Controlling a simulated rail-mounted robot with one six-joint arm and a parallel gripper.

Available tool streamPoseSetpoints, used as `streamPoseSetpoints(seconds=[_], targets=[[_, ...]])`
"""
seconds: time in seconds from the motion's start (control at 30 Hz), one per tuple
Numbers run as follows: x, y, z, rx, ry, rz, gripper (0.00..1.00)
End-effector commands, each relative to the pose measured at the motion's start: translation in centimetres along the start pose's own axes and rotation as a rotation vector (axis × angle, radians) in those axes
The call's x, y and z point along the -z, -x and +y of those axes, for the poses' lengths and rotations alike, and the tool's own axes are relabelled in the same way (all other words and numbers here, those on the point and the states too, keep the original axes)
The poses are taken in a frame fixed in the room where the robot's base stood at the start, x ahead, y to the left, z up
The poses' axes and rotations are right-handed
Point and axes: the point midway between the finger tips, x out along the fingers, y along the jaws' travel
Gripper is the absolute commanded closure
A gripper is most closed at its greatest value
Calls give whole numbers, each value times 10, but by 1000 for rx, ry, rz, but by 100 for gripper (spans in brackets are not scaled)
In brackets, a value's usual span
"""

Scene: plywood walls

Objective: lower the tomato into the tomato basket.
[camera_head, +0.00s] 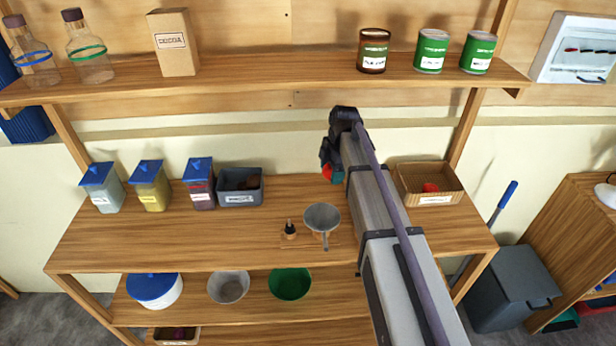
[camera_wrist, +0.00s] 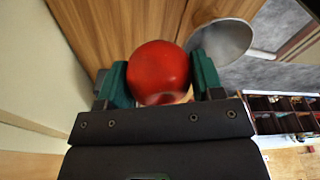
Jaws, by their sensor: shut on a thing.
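A red tomato (camera_wrist: 160,72) fills the space between the green fingers of my gripper (camera_wrist: 161,80) in the wrist view. My gripper is shut on it, with one finger on each side. In the head view a small part of the tomato (camera_head: 327,172) shows beside my gripper (camera_head: 331,172), which is above the back of the worktop; my arm hides some of that area. A tan basket (camera_head: 455,197) with a white label stands to the right of my arm, with a red item inside. The label is too small to read. The gripper is left of the basket, apart from it.
A grey metal pan (camera_head: 322,214) and a small dark bottle (camera_head: 290,230) sit on the worktop. A grey bin (camera_head: 240,197) and several blue-lidded jars (camera_head: 150,187) stand at left. A shelf with cans (camera_head: 432,52) and a cocoa box (camera_head: 173,45) runs above.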

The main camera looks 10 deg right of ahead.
Motion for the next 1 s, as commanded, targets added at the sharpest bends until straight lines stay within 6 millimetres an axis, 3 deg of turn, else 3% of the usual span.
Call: streamPoseSetpoints(seconds=[1.0], targets=[[-266, 19, 0, 0, -3, -1, 48]])
